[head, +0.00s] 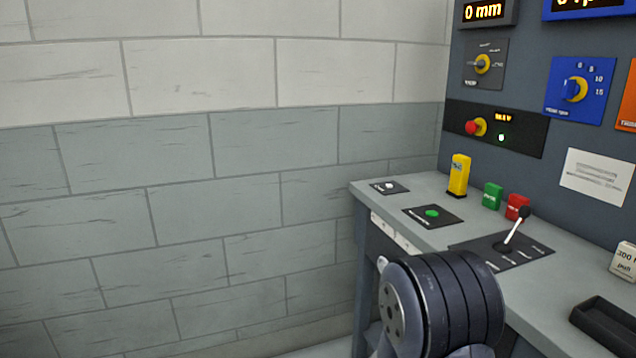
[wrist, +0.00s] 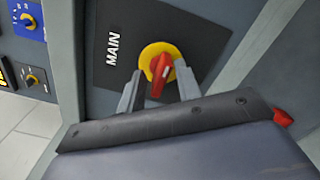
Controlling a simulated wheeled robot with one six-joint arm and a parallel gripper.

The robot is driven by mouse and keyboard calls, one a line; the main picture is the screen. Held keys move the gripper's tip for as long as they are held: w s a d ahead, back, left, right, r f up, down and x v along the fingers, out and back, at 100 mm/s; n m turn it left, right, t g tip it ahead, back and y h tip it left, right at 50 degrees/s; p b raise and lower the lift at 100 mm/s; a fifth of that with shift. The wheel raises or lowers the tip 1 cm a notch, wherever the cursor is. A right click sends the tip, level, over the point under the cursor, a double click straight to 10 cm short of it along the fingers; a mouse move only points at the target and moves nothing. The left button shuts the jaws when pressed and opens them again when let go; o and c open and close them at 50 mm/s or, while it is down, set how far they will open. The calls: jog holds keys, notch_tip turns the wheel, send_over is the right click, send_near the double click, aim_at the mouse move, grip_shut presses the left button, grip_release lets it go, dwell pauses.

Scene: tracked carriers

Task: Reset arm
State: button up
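In the wrist view my gripper (wrist: 158,88) is open, with its two grey fingers apart. A red rotary handle on a yellow disc, the MAIN switch (wrist: 160,72), shows between and beyond the fingertips on a dark plate. I see no finger closed on the handle, and how far off it is cannot be told. In the head view a dark rounded link of my arm stands in front of the bench; the gripper itself is out of that view.
The grey bench (head: 369,188) carries a yellow block (head: 459,175), green (head: 492,196) and red (head: 517,207) blocks, a lever (head: 514,234) and a black tray (head: 604,325). A control panel (head: 520,75) with knobs rises behind. A block wall (head: 180,200) fills the left.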

jog(key=shift+r+n+p, duration=0.15)
jog(key=shift+n+p, duration=0.85)
jog(key=shift+p, duration=0.2)
